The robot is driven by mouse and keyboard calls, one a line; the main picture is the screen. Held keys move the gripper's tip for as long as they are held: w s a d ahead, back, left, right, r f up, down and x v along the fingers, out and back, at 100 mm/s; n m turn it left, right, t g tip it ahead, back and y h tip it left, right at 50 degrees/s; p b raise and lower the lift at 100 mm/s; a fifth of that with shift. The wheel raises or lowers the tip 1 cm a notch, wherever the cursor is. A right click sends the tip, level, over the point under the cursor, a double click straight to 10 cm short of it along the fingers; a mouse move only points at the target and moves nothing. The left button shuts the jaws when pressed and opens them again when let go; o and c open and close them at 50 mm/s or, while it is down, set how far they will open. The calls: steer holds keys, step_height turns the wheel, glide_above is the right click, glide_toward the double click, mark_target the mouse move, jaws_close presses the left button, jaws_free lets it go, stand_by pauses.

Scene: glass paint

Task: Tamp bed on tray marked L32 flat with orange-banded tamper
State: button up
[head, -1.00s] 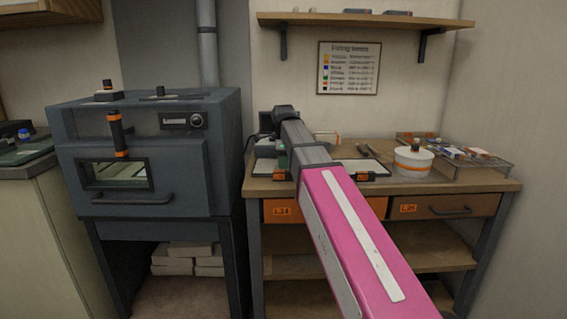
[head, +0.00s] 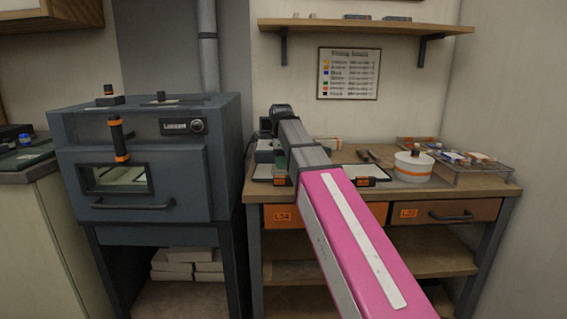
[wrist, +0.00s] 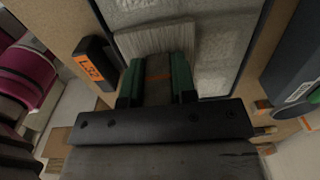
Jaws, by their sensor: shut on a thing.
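My gripper (wrist: 157,84) is shut on the tamper's grey handle (wrist: 157,66), with green-faced jaws on both sides and an orange band between them. The tamper's pale, ribbed head (wrist: 155,39) is over the rough, light grey bed (wrist: 215,30); I cannot tell whether it touches. The bed lies in a dark-rimmed tray (wrist: 246,47). A black tab with an orange label (wrist: 89,67) is at its edge, turned and hard to read. In the head view my arm hides the gripper and tamper. A tray with an orange tag (head: 367,181) shows at the bench front.
The wooden bench (head: 474,187) also holds a white orange-banded tub (head: 413,168) and a wire rack (head: 490,169) at the right. A grey kiln (head: 187,160) stands at the left. A wall shelf (head: 365,25) is above.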

mark_target(267, 176)
steer(key=shift+w+a, duration=0.15)
steer(key=shift+a, duration=1.15)
steer(key=shift+w+a, duration=0.1)
steer(key=shift+a, duration=1.2)
steer(key=shift+f, duration=0.1)
steer(key=shift+f, duration=0.7)
steer(key=shift+f, duration=0.35)
steer(key=shift+r, duration=0.1)
steer(key=shift+r, duration=1.05)
